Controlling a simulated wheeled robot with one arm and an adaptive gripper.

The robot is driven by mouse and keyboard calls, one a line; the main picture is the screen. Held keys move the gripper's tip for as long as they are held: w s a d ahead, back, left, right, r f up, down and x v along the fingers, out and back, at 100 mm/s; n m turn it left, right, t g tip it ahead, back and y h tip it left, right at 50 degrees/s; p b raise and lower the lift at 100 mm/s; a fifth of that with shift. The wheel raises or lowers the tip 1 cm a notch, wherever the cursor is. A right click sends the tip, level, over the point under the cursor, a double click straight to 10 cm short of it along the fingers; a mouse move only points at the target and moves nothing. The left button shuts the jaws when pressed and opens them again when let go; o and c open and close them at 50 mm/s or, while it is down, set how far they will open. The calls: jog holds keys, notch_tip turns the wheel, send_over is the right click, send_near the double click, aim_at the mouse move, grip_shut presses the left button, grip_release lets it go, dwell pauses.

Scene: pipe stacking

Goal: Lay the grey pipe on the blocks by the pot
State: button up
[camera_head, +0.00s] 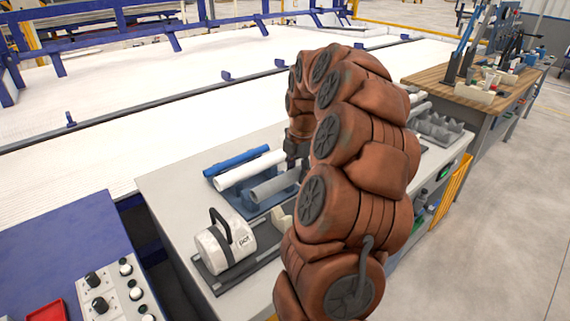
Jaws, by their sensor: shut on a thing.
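The grey pipe (273,188) lies at a slant over a dark blue tray on the workbench, as the nearest of three pipes. My gripper (297,168) is at its right end, shut on it; the fingertips are partly hidden by my brown arm. I cannot tell whether the pipe touches the tray. Pale blocks (281,219) show just right of the pot, partly hidden by my arm.
A white pipe (248,170) and a blue pipe (237,161) lie behind the grey one. Grey notched blocks (440,127) stand at the bench's right end. The bench (170,190) is bare at its left. A control panel (105,285) is at front left.

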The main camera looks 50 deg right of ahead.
jog(key=shift+f+b, duration=1.7)
jog(key=shift+f, duration=3.6)
jog(key=o, duration=1.3)
jog(key=r, duration=0.4)
jog(key=s+r, duration=0.1)
jog(key=r, duration=0.7)
jog(key=shift+s, duration=0.15)
